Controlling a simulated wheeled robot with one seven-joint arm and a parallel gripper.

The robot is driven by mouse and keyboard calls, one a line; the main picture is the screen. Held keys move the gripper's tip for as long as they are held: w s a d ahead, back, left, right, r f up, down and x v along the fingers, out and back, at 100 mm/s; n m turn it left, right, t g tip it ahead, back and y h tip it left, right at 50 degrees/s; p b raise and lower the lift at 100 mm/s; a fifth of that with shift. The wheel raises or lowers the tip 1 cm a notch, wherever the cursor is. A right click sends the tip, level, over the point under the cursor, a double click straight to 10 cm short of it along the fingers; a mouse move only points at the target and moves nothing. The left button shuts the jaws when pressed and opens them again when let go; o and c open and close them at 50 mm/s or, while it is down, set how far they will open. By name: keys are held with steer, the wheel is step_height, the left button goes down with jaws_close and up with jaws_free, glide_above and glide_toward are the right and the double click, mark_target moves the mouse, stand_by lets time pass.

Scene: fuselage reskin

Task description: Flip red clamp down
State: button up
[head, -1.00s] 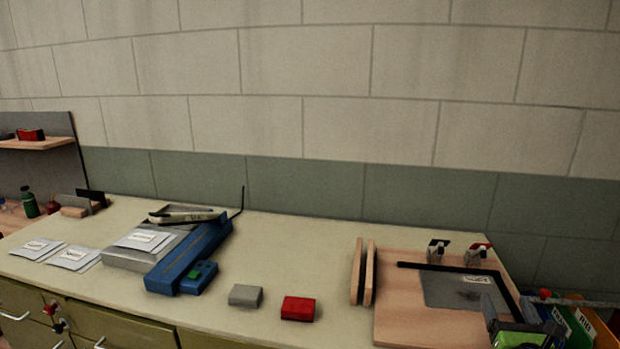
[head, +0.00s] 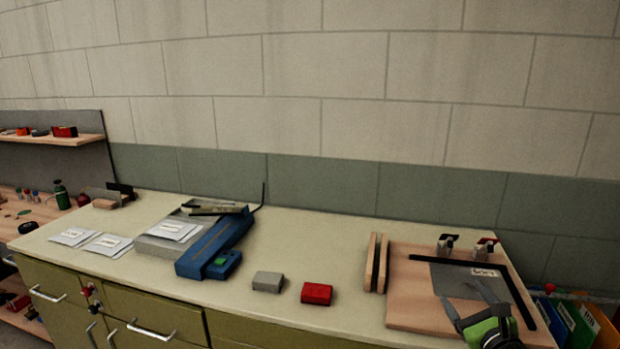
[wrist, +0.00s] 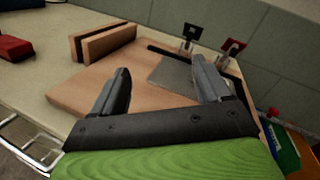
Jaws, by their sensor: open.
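The red clamp (head: 487,241) stands at the back right of a wooden board, its red handle raised. In the wrist view the red clamp (wrist: 233,46) is beyond my right finger. A similar clamp with a black handle (head: 447,240) stands to its left, also raised. A grey sheet (head: 465,279) lies on the board in front of both clamps, against a black strip. My gripper (head: 467,300) is open and empty over the front right of the board, apart from the red clamp. Both fingers (wrist: 160,72) show in the wrist view.
Two upright wooden pieces (head: 376,263) stand at the board's left. A red block (head: 317,293) and a grey block (head: 267,282) lie farther left, near a blue tool (head: 215,247). Colored binders (head: 583,325) stand right of the bench. The wall is behind.

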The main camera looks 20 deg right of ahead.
steer(key=w+a+r+n+g+y+p, duration=0.15)
steer(key=a+n+g+y, duration=0.25)
steer(key=a+n, duration=0.7)
steer(key=w+a+r+n+g+y+p, duration=0.1)
steer(key=a+r+n+g+y+p, duration=0.15)
steer(key=a+n, duration=0.8)
steer(key=s+a+r+n+g+h+p, duration=0.1)
steer(key=s+a+r+n, duration=0.1)
steer(key=s, duration=0.5)
steer(key=s+a+r+n+g+p, duration=0.2)
steer(key=s+a+n, duration=0.3)
steer(key=s, duration=0.3)
steer(key=s+a+r+n+g+h+p, duration=0.1)
steer(key=s+a+r+n+g+p, duration=0.1)
steer(key=s, duration=0.6)
step_height(320, 180, up, 2)
steer(key=a+n, duration=0.1)
steer(key=n, duration=0.2)
steer(key=shift+a+r+h, duration=0.25)
steer(key=shift+a+h, duration=0.1)
steer(key=shift+w+g, duration=0.1)
steer(key=shift+g, duration=0.15)
